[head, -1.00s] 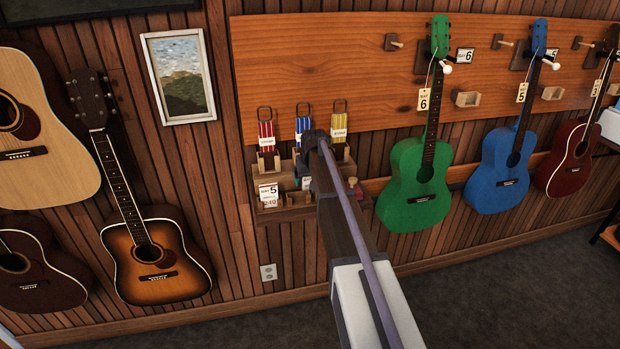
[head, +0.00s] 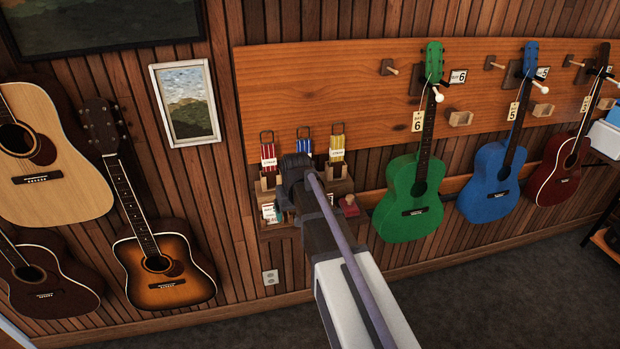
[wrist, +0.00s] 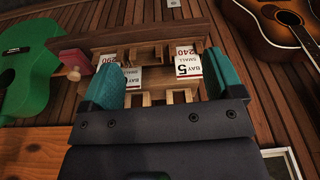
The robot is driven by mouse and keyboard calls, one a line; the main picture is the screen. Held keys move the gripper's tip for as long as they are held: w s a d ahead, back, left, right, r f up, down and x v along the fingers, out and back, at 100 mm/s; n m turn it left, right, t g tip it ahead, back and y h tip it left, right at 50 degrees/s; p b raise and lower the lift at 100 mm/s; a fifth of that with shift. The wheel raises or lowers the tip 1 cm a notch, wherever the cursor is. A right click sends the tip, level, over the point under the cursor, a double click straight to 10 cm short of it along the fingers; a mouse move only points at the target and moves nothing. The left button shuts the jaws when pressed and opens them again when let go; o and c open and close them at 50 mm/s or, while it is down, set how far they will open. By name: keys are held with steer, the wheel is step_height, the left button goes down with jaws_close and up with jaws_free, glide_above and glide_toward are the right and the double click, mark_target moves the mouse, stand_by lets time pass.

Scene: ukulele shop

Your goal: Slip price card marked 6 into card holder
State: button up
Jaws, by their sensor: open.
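In the wrist view, upside down, a white card reading BAY 5 (wrist: 188,62) stands in the wooden rack (wrist: 150,48) by the right finger. A second white card (wrist: 131,78) is near the left finger; its large digit, partly hidden, looks like a 6. My gripper (wrist: 165,92) is open, its teal fingers spread over the rack with nothing held. In the head view my gripper's wrist covers much of the rack; the tips are hidden. A small wooden holder (head: 459,117) is on the orange board, right of the green ukulele (head: 411,195), below a 6 label (head: 458,76).
Red, blue and yellow string packs (head: 337,143) hang above the rack. A red-topped block (head: 349,206) sits at its right end. A blue ukulele (head: 492,185) with a 5 tag hangs further right, with another wooden holder (head: 543,110) beside it. Guitars (head: 165,265) hang at left.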

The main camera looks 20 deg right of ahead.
steer(key=shift+n+g, duration=0.5)
steer(key=shift+g, duration=0.4)
steer(key=s+a, duration=0.3)
steer(key=s, duration=0.3)
steer(key=s+a, duration=0.3)
steer(key=s, duration=0.3)
steer(key=s+a, duration=0.3)
steer(key=s, duration=0.3)
steer(key=shift+s+f, duration=0.1)
steer(key=shift+s, duration=0.25)
steer(key=shift+o, duration=0.5)
steer(key=shift+w, duration=0.15)
steer(key=w+d+m+t, duration=0.1)
steer(key=w+d, duration=0.6)
steer(key=w, duration=0.4)
steer(key=w+d+t+b, duration=0.1)
steer(key=w+d, duration=0.6)
steer(key=w, duration=0.3)
steer(key=w+d+m+t, duration=0.1)
steer(key=w+d, duration=0.6)
steer(key=w, duration=0.4)
steer(key=shift+h, duration=0.3)
steer(key=b+x, duration=0.5)
steer(key=x, duration=0.1)
steer(key=b+x, duration=0.5)
steer(key=b, duration=0.1)
steer(key=shift+a+f, duration=0.2)
steer(key=shift+f, duration=0.25)
steer(key=shift+r, duration=0.25)
steer(key=c, duration=1)
